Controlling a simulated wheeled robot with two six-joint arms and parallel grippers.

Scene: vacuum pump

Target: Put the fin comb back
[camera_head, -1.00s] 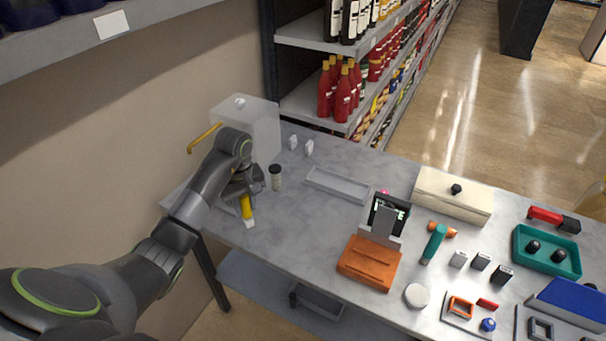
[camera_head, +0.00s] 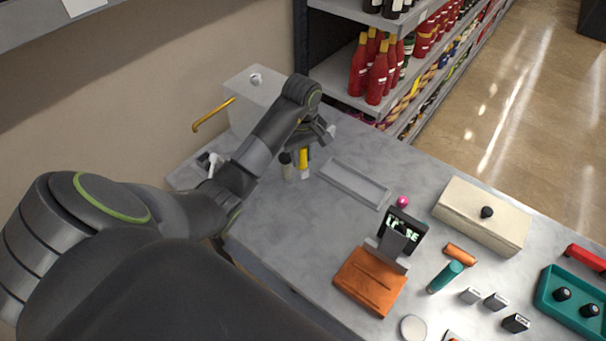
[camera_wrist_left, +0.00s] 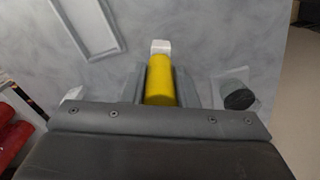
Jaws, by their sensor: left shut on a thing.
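The fin comb has a yellow handle (camera_head: 304,157) with a white end pointing down. My left gripper (camera_head: 304,146) is shut on it, seen from behind the wrist. In the left wrist view the comb (camera_wrist_left: 160,80) stands out between the two grey fingers (camera_wrist_left: 161,88), its white end outermost. A shallow grey tray (camera_head: 340,185) lies empty on the table, just right of the comb. It also shows in the left wrist view (camera_wrist_left: 112,25), at the upper left. The gap between the comb and the table is hard to judge. My right gripper is out of view.
A dark-capped bottle (camera_head: 287,170) stands close left of the comb. A white box (camera_head: 245,90) with a yellow pipe (camera_head: 213,115) is behind my arm. An orange block (camera_head: 370,280), a small screen (camera_head: 403,230) and a cream box (camera_head: 485,222) stand farther right.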

